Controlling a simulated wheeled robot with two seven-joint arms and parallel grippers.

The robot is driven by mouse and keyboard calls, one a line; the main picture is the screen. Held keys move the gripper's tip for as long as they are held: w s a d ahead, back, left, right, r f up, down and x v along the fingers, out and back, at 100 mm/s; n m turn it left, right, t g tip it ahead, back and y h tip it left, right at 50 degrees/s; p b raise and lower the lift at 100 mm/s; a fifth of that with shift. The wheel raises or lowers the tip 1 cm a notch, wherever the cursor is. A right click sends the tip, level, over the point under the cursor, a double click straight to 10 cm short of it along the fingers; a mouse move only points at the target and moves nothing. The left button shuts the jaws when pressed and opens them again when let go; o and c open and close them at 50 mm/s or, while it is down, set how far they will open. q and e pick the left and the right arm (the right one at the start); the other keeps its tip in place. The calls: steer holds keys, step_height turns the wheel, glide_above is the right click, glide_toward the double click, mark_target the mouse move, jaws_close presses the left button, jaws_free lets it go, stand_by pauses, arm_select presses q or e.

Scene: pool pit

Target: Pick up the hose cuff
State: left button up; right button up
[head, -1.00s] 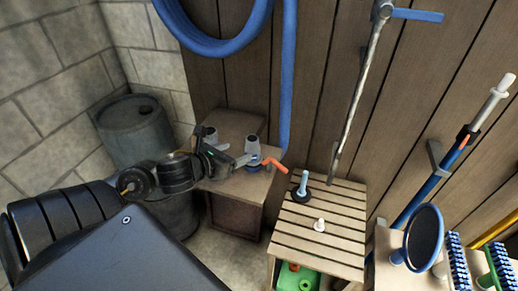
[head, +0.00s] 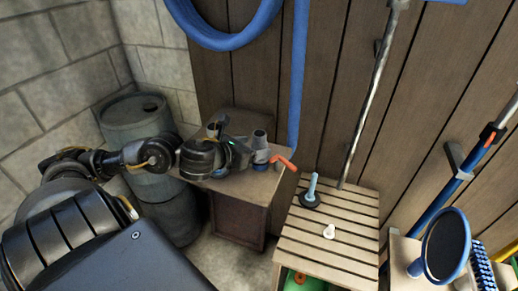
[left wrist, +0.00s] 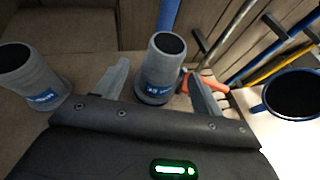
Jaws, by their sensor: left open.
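Two grey tapered hose cuffs with blue labels stand upright on the box top. One cuff (left wrist: 161,62), its label reading 45, is between the fingers of my left gripper (left wrist: 158,74) in the left wrist view; it also shows in the head view (head: 259,139). The other cuff (left wrist: 32,78) is outside the fingers to the left. My left gripper (head: 245,150) is open, low beside the labelled cuff, with a finger on each side. I cannot tell whether the fingers touch it. My right gripper is not in view.
An orange-red handle (head: 285,162) is close right of the cuff, by a blue hose (head: 298,80) on the wall. A slatted table (head: 325,232) holds a blue-handled black tool (head: 311,195) and a white piece (head: 329,231). A barrel (head: 140,120) stands behind my arm.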

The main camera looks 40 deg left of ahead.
mark_target(263, 144)
arm_select(q)
steer(key=shift+w, duration=0.1)
steer(key=shift+w+p, duration=0.3)
steer(key=shift+w, duration=0.05)
steer(key=x, duration=0.4)
steer(key=shift+w+f+p, duration=0.2)
steer(key=shift+p, duration=0.2)
steer(key=c, duration=1.1)
steer(key=shift+o, duration=0.2)
step_height(263, 144, up, 10)
steer(key=p, duration=0.4)
steer(key=shift+r+p, duration=0.1)
steer(key=shift+p, duration=0.2)
steer(key=shift+d, duration=0.1)
